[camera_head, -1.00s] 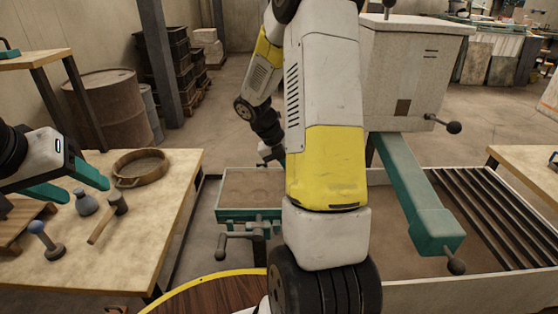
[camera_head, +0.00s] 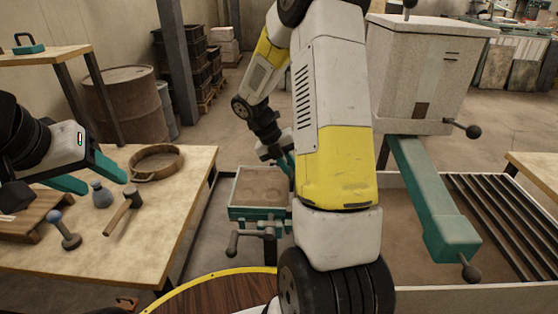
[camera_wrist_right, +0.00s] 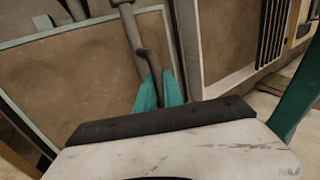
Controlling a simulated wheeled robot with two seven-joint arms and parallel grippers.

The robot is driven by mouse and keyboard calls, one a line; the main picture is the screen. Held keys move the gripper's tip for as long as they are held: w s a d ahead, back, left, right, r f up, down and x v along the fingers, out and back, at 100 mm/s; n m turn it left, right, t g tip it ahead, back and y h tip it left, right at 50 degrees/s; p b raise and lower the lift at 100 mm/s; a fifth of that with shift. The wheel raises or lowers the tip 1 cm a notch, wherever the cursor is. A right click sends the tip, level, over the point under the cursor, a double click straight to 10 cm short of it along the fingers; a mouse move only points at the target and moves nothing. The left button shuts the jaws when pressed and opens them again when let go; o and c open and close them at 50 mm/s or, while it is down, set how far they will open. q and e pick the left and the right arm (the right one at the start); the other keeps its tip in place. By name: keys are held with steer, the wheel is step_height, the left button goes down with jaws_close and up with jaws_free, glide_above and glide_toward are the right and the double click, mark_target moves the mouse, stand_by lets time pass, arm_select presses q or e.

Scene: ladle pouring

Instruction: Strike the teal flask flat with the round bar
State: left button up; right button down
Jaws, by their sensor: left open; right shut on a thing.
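The teal flask (camera_head: 258,212) is a shallow square box filled with brown sand, standing beyond the round wooden top. Faint round marks show in its sand. The sand and a pale teal rim (camera_wrist_right: 82,28) also show in the right wrist view. My right gripper (camera_wrist_right: 158,92) is shut on a grey round bar (camera_wrist_right: 132,28), tilted over the sand; contact with it cannot be told. In the head view my right gripper (camera_head: 287,160) is at the flask's far right corner, partly hidden by my arm. My left gripper (camera_head: 92,177) is open and empty above the left table.
A teal beam (camera_head: 430,190) with a knobbed handle reaches out to the right of my arm.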

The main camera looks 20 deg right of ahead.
mark_target(271, 186)
steer(key=shift+w+a+f, duration=0.1)
steer(key=shift+w+a, duration=0.2)
steer(key=shift+a, duration=0.4)
steer(key=shift+w+a, duration=0.3)
steer(key=shift+a, duration=0.4)
steer(key=shift+s+d+t+y, duration=0.15)
steer(key=shift+d+t+y, duration=0.2)
steer(key=shift+y, duration=0.25)
steer(key=shift+a, duration=0.15)
steer(key=shift+w+a, duration=0.3)
steer(key=shift+a, duration=0.3)
steer(key=shift+w+a, duration=0.25)
steer(key=shift+a, duration=0.4)
steer(key=shift+w+a, duration=0.3)
steer(key=shift+a, duration=0.3)
steer(key=shift+s+d+y, duration=0.1)
steer(key=shift+d+y, duration=0.15)
steer(key=shift+y, duration=0.05)
steer(key=shift+a, duration=0.1)
